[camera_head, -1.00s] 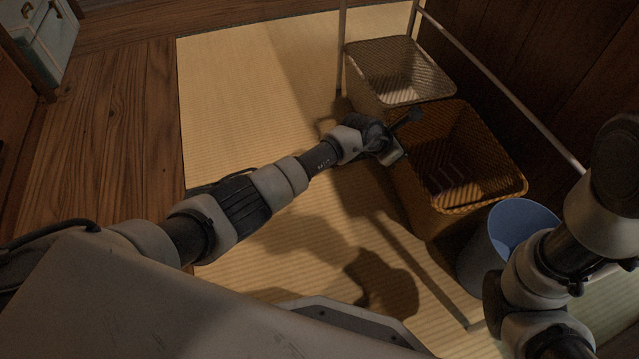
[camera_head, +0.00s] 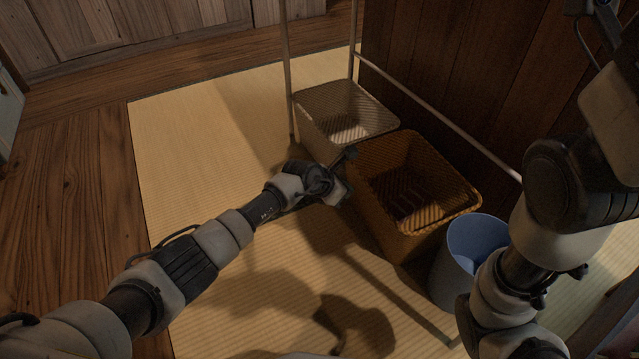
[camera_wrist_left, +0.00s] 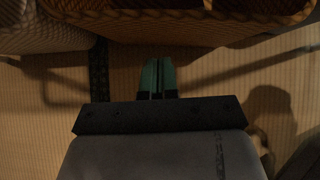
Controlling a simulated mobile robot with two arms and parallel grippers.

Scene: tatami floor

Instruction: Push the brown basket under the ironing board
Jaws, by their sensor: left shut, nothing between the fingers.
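The brown woven basket (camera_head: 436,160) stands upright on the tatami between a whitish basket and a blue bin. My left gripper (camera_head: 349,157) is at its left side, close to the rim; I cannot tell from the head view whether it touches. In the left wrist view the teal fingertips (camera_wrist_left: 158,72) are together and empty, with a gap of mat before the brown basket (camera_wrist_left: 190,30). A thin metal frame (camera_head: 440,112), probably the ironing board's legs, stands around and behind the baskets. The board's top is not in view. My right arm shows at right, its gripper outside the picture.
The whitish basket (camera_head: 365,100) stands behind the brown one, near the frame's upright leg (camera_head: 288,75). The blue bin (camera_head: 455,270) stands close in front of it. A dark wooden wall (camera_head: 460,75) is behind. The tatami (camera_head: 215,140) at left is clear.

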